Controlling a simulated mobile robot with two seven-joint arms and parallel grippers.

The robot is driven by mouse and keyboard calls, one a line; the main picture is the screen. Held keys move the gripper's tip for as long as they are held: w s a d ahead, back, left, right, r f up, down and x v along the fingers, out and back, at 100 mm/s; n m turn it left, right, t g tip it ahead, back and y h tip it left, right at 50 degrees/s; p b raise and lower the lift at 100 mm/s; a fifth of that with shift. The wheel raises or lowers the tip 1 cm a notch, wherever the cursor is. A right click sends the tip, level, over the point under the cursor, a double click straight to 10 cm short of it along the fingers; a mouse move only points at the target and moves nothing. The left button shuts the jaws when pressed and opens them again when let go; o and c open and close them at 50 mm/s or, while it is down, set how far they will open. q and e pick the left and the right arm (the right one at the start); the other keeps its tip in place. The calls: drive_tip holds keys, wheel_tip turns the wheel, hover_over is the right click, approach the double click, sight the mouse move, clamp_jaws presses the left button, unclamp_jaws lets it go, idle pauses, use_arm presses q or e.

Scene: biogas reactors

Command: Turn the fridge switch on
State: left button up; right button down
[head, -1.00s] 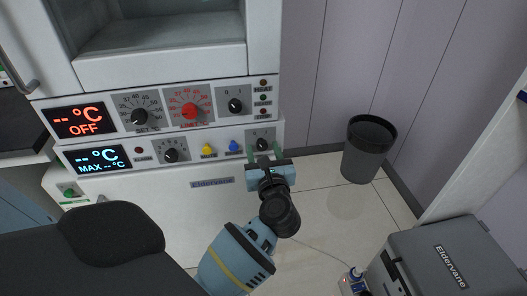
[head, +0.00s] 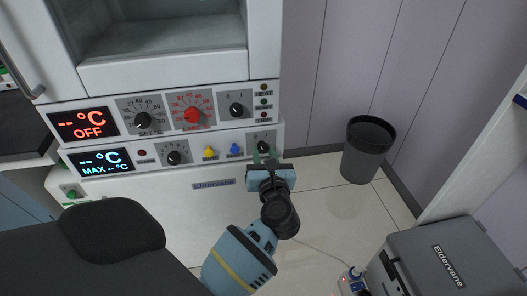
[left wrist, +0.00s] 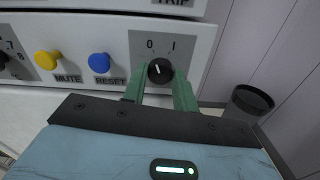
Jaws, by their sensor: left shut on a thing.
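The switch (left wrist: 160,70) is a black rotary knob on a grey plate marked 0 and I, at the right end of the appliance's lower control panel. Its white pointer leans slightly left of straight up, toward the 0. It also shows small in the head view (head: 263,147). My left gripper (left wrist: 160,92) has its green fingers on either side of the knob and is shut on it; it shows in the head view too (head: 265,157). The fingers partly hide the knob's lower plate. My right gripper is in neither view.
A similar 0/I knob (head: 236,110) sits on the upper panel, beside a red dial (head: 192,116). The yellow MUTE button (left wrist: 47,60) and blue RESET button (left wrist: 99,63) are left of the switch. A dark bin (head: 368,150) and grey box (head: 445,255) stand right.

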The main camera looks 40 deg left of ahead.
use_arm(q)
drive_tip(key=m+p, duration=0.4)
drive_tip(key=shift+r, duration=0.2)
drive_tip(key=m+p, duration=0.3)
drive_tip(key=m, duration=0.1)
drive_tip(key=shift+f+m+p, duration=0.1)
drive_tip(key=shift+m+p, duration=0.35)
drive_tip(key=shift+m, duration=0.75)
drive_tip(key=o, duration=1)
drive_tip(key=shift+c, duration=0.2)
